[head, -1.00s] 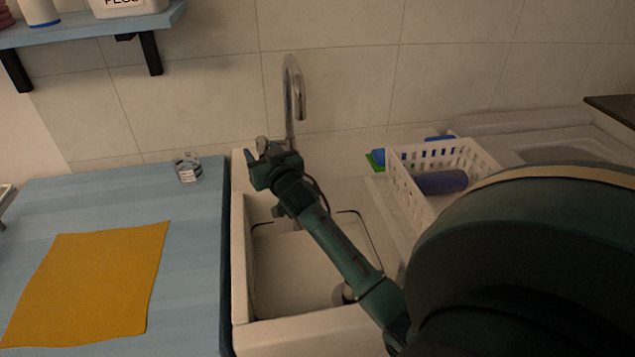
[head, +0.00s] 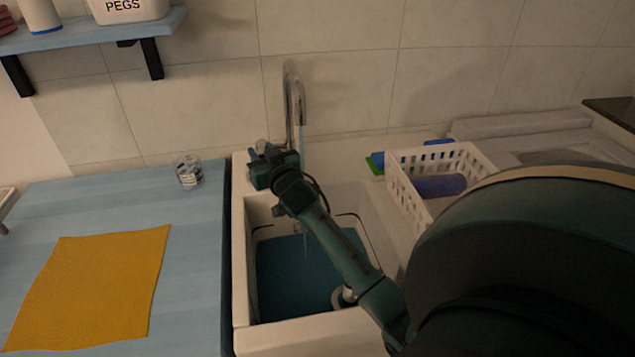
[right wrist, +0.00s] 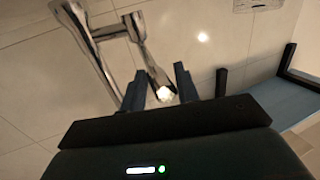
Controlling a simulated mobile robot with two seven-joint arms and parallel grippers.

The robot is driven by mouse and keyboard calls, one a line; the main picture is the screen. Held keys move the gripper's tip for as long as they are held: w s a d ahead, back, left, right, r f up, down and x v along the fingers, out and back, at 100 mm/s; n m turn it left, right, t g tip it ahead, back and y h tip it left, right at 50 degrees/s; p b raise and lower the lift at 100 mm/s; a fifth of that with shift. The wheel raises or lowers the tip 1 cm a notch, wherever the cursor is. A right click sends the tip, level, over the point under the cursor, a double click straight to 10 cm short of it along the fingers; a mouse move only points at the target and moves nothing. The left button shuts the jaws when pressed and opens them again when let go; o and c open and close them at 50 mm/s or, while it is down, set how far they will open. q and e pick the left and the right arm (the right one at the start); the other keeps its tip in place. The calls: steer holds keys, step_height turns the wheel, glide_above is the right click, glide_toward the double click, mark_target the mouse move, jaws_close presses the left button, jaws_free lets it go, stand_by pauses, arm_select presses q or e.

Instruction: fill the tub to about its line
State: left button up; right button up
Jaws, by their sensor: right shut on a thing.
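The tub is a white sink basin (head: 240,300) with a dark line (head: 265,226) on its inner wall, below the rim. Blue-green water (head: 290,275) covers its floor, with the surface a little below the line as far as I can tell. A thin stream (head: 302,142) falls from the chrome tap (head: 290,105), partly hidden behind my arm. My right gripper (head: 259,160) is at the tap's base, left of the spout. In the right wrist view, its fingers are on either side of the shiny tap handle (right wrist: 163,92), shut on it. My left gripper is out of view.
A blue counter (head: 195,280) at left holds an orange cloth (head: 90,285) and a small clear jar (head: 188,171). A white basket (head: 402,190) with a blue item stands right of the tub. A shelf (head: 90,40) is at upper left.

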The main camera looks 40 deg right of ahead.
steer(key=shift+w+r+p, duration=0.15)
steer(key=shift+r+p, duration=0.15)
steer(key=shift+r, duration=0.5)
steer(key=shift+w+d+r+p, duration=0.1)
steer(key=shift+w+r+p, duration=0.1)
steer(key=shift+r+p, duration=0.3)
steer(key=shift+w+d+r+p, duration=0.1)
steer(key=shift+w+r+p, duration=0.1)
steer(key=shift+r+p, duration=0.3)
steer(key=shift+a+f, duration=0.1)
stand_by(6.1)
